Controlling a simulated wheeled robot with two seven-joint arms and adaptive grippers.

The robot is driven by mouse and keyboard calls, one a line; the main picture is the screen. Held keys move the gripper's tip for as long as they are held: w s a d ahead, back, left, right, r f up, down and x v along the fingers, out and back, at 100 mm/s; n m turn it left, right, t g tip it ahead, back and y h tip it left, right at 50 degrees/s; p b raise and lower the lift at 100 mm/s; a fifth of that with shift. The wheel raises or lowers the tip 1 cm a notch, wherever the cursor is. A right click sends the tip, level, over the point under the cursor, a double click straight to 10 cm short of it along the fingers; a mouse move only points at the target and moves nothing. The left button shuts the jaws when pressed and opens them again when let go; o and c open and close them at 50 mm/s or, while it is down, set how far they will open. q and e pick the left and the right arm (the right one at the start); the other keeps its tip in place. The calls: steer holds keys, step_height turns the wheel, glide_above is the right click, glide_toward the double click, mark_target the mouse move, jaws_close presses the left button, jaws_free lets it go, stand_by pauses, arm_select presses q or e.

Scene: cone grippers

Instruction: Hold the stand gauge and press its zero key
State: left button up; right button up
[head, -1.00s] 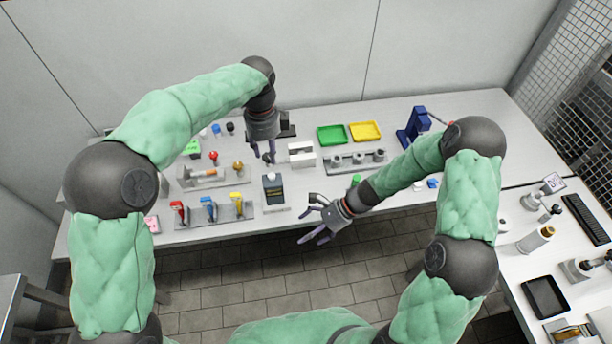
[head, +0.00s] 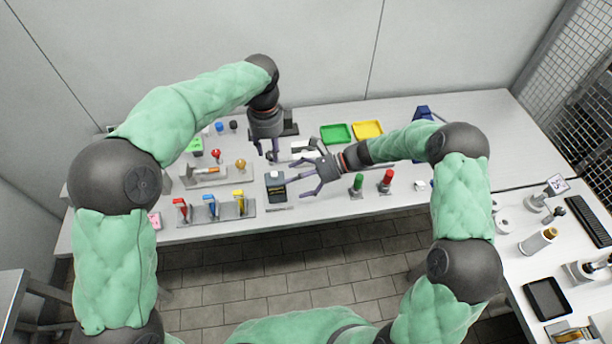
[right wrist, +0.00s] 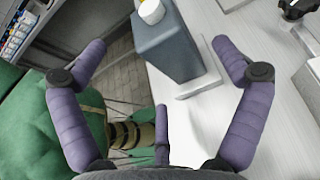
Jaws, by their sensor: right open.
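A dark upright box with a pale label (head: 276,188), which looks like the stand gauge, stands near the front edge of the table. In the right wrist view it is a blue-grey block (right wrist: 168,45) with a white round part on top, on a flat pale base. My right gripper (head: 300,170) is open just right of it, fingers spread toward it. In the right wrist view, the right gripper (right wrist: 158,45) has the block ahead between its spread fingers, without a visible grip. My left gripper (head: 268,152) hangs behind the box with fingers apart, empty. The zero key is too small to tell.
A rack with red, blue and yellow-handled tools (head: 210,208) stands left of the box. A green-topped piece (head: 356,184) and a red-topped piece (head: 386,181) stand right. Green (head: 336,134) and yellow (head: 368,130) trays lie behind. My right forearm covers part of the table.

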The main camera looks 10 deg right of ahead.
mark_target(276, 188)
steer(key=x, duration=0.6)
steer(key=shift+a+f, duration=0.2)
steer(key=shift+a, duration=0.1)
arm_select(q)
steer(key=shift+c, duration=0.3)
arm_select(e)
steer(key=c, duration=1.4)
arm_select(q)
jaws_close()
